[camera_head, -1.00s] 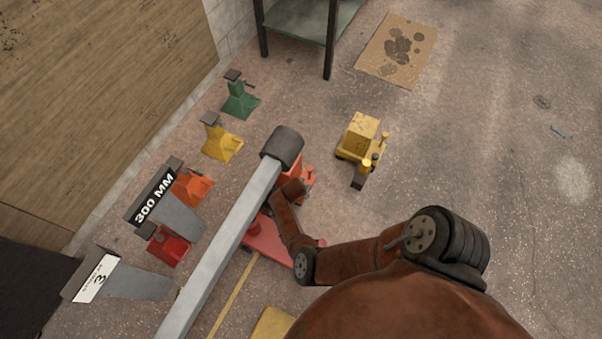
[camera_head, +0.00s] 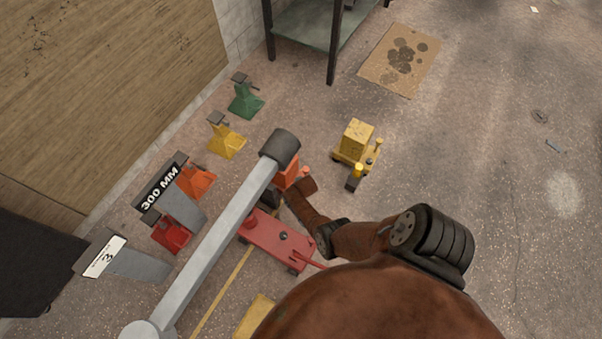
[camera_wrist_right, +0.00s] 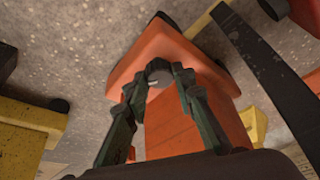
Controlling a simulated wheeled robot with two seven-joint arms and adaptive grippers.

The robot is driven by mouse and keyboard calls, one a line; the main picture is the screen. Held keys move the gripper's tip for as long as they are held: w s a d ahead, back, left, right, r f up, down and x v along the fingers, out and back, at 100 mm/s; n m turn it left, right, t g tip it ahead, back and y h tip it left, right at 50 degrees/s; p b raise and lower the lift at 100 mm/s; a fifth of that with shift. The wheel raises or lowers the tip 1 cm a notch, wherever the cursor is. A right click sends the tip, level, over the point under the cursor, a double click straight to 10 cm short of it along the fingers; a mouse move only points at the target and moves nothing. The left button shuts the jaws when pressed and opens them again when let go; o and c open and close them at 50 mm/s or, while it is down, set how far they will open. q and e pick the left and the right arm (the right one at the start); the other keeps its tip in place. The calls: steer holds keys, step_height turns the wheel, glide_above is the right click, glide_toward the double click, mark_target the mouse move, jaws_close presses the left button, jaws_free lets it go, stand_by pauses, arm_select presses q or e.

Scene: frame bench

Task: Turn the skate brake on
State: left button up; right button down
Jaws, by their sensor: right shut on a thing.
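An orange skate (camera_head: 287,172) stands on the floor, partly under the dark end of a long grey beam (camera_head: 215,237). In the right wrist view the orange skate (camera_wrist_right: 180,45) fills the middle, with small dark wheels at its corners. My right gripper (camera_wrist_right: 158,72) is closed around a small grey round knob (camera_wrist_right: 157,74) over the orange skate. Whether this knob is the brake's handle, and its setting, I cannot tell. In the head view my rusty right arm reaches the skate from the lower right and hides the gripper's grasp. My left gripper is not in view.
A yellow skate (camera_head: 355,146) stands right of the beam, and a red trolley jack (camera_head: 278,242) lies below the orange skate. Jack stands in green (camera_head: 243,101), yellow (camera_head: 226,142), orange (camera_head: 197,182) and red (camera_head: 171,234) line the left.

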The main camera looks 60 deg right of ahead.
steer(key=shift+d+r+n, duration=0.2)
steer(key=shift+n, duration=0.4)
steer(key=shift+n+p, duration=0.3)
steer(key=shift+n, duration=0.1)
steer(key=shift+f+n+t+y, duration=0.1)
steer(key=shift+n+t+y, duration=0.2)
steer(key=shift+n+y, duration=0.15)
steer(key=shift+d+n+y, duration=0.1)
steer(key=shift+n+y, duration=0.15)
steer(key=shift+n, duration=0.5)
steer(key=shift+f+n+y, duration=0.1)
steer(key=shift+n+y, duration=0.4)
steer(key=shift+n, duration=0.6)
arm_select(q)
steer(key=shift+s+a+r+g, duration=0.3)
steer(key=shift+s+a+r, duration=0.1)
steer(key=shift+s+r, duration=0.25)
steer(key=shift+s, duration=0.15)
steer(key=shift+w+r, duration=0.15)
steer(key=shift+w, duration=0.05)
